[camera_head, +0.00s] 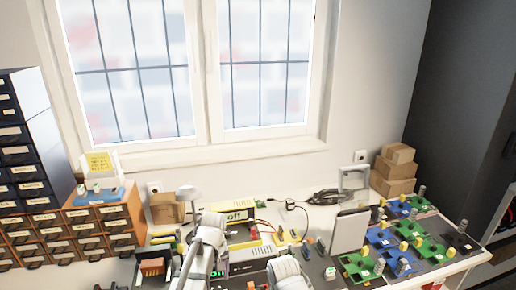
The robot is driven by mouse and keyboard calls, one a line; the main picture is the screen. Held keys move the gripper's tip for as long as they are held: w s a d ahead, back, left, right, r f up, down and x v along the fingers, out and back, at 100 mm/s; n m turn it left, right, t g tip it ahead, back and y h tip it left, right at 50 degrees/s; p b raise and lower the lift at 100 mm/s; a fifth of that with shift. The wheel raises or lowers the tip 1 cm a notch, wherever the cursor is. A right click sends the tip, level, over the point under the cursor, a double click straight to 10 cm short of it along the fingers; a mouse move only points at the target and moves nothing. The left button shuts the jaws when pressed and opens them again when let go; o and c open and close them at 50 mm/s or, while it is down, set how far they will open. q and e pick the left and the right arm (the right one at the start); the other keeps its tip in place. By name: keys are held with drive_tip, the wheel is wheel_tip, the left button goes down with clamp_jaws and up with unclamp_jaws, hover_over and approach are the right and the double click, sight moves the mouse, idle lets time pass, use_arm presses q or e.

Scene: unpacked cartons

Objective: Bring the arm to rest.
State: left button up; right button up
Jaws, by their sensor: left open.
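My left arm comes up from the bottom edge, left of centre, as white links over the workbench. A white link of my right arm shows at the bottom centre. The right gripper is not in view.
Drawer cabinets (75,236) stand at the left. A yellow power supply (237,215) is behind my left arm. Green and blue circuit boards (390,240) cover the bench's right part. Stacked cartons (395,170) stand at the back right.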

sight(216, 289)
use_arm(q)
wheel_tip(216, 289, down, 7)
drive_tip(key=b, duration=0.6)
drive_tip(key=shift+a+r, duration=0.15)
drive_tip(key=shift+r, duration=0.05)
drive_tip(key=shift+r, duration=0.15)
